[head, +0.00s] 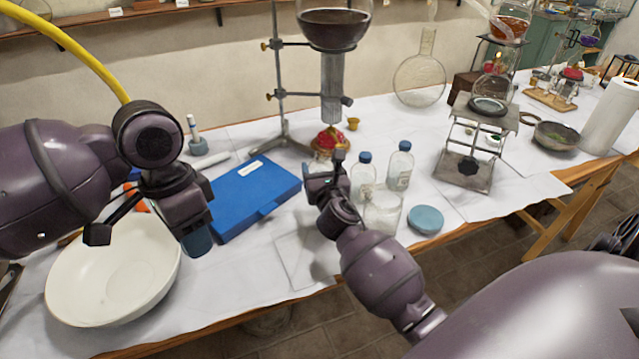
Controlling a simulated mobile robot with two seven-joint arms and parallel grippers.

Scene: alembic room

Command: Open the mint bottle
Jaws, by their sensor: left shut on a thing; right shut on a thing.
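My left gripper (148,215) hangs above the table between the white bowl and the blue case. It is shut on a dark blue object (197,242), only partly visible below it. My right gripper (325,172) reaches away over the table, left of two clear bottles with blue caps. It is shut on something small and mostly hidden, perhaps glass. The blue-capped bottles, one nearer (363,180) and one to its right (399,170), stand upright. I cannot tell which thing is the mint bottle.
A clear jar (383,214) and a round teal disc (426,219) stand near the front edge. The white bowl (110,275) and blue case (255,197) lie to the left. A stand (280,90) with a large flask (335,25) rises behind. A metal jack stand (465,172) is at right.

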